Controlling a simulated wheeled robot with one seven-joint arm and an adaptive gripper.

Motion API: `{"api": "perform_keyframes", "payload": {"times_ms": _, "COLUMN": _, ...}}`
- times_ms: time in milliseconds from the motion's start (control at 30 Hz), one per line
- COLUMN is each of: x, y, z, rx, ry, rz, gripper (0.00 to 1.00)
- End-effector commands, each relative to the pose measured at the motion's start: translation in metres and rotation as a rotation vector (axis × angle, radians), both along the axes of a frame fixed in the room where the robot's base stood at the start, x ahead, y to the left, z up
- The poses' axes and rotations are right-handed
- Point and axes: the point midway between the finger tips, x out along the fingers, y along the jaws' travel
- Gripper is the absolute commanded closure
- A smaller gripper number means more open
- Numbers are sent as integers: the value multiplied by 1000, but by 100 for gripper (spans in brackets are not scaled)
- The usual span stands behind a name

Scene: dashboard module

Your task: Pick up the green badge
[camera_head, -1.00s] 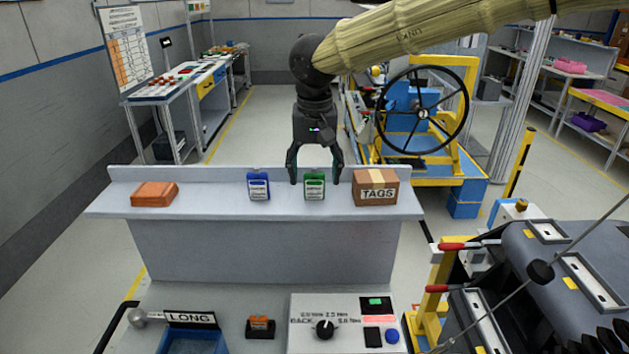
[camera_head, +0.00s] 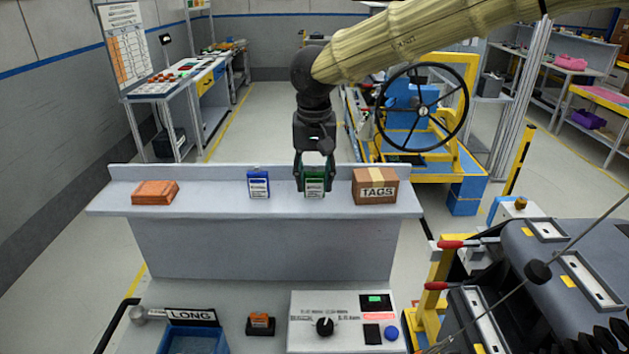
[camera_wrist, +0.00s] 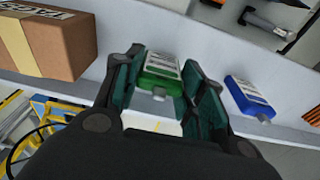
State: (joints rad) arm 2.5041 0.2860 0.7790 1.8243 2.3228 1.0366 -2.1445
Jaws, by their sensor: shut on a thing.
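The green badge (camera_head: 314,185) stands upright on the grey shelf (camera_head: 220,203), between the blue badge and the TAGS box. My gripper (camera_head: 314,184) reaches down from above and is shut on the green badge, one finger on each side. In the wrist view the green badge (camera_wrist: 161,72), with its white label, sits between the two dark finger pads (camera_wrist: 163,82). I cannot tell any gap between the badge and the shelf.
A blue badge (camera_head: 259,185) stands left of my gripper, and an orange block (camera_head: 155,192) lies farther left. A cardboard TAGS box (camera_head: 375,187) is close on the right. A raised ledge (camera_head: 210,172) runs along the shelf's back. A control panel (camera_head: 345,335) is below in front.

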Motion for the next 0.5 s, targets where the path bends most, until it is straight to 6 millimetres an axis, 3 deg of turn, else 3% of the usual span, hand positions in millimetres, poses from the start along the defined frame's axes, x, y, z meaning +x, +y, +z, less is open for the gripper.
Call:
{"api": "perform_keyframes", "payload": {"times_ms": 167, "x": 0, "y": 0, "z": 5, "rx": 1, "ry": 0, "rz": -1, "gripper": 80}}
{"api": "perform_keyframes", "payload": {"times_ms": 433, "x": 1, "y": 0, "z": 35, "rx": 3, "ry": -2, "rz": -2, "gripper": 80}}
{"api": "perform_keyframes", "payload": {"times_ms": 500, "x": -11, "y": 5, "z": 33, "rx": 0, "ry": 0, "rz": 2, "gripper": 80}}
